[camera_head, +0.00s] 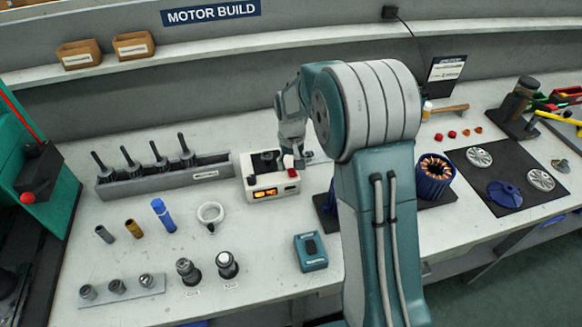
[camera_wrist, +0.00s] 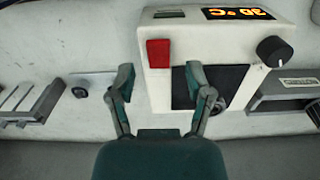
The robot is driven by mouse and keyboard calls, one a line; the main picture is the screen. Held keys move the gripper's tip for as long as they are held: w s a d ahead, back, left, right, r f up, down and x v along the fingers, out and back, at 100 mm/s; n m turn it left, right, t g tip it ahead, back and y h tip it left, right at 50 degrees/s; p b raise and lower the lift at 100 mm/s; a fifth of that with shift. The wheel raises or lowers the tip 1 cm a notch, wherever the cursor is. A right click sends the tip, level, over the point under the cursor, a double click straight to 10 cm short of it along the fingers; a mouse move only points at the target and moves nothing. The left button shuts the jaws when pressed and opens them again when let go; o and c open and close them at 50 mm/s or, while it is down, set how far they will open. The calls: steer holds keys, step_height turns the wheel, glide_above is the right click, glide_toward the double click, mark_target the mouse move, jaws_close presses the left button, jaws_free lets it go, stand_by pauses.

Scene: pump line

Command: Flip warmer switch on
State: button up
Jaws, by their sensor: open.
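The warmer (camera_head: 262,183) is a white box on the bench with a lit orange display, a black knob and a dark top plate. It also fills the upper middle of the wrist view (camera_wrist: 215,40). Its red rocker switch (camera_wrist: 158,53) is just beyond my fingertips in the wrist view, and shows at the warmer's right side in the head view (camera_head: 292,172). My gripper (camera_wrist: 160,80) is open and empty above the warmer's back edge, its fingers on either side of the switch's line. I cannot tell the switch's position. My arm hides part of the bench.
A grey rack of black-handled tools (camera_head: 165,174) stands left of the warmer. A white ring (camera_head: 211,212) and a teal box (camera_head: 310,251) lie in front. A copper-wound blue motor part (camera_head: 433,177) stands right of my arm. The back wall is close behind the warmer.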

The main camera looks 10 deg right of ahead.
mark_target(291, 172)
step_height(291, 172, up, 10)
steer(key=shift+r, duration=0.2)
steer(key=shift+a, duration=0.1)
stand_by(0.3)
steer(key=s+r+t, duration=0.3)
steer(key=s+r, duration=0.7)
steer(key=s, duration=0.3)
steer(key=s+t, duration=0.2)
steer(key=s, duration=1.3)
steer(key=shift+s+f+t, duration=0.3)
steer(key=shift+s+f, duration=0.05)
steer(key=shift+f, duration=0.05)
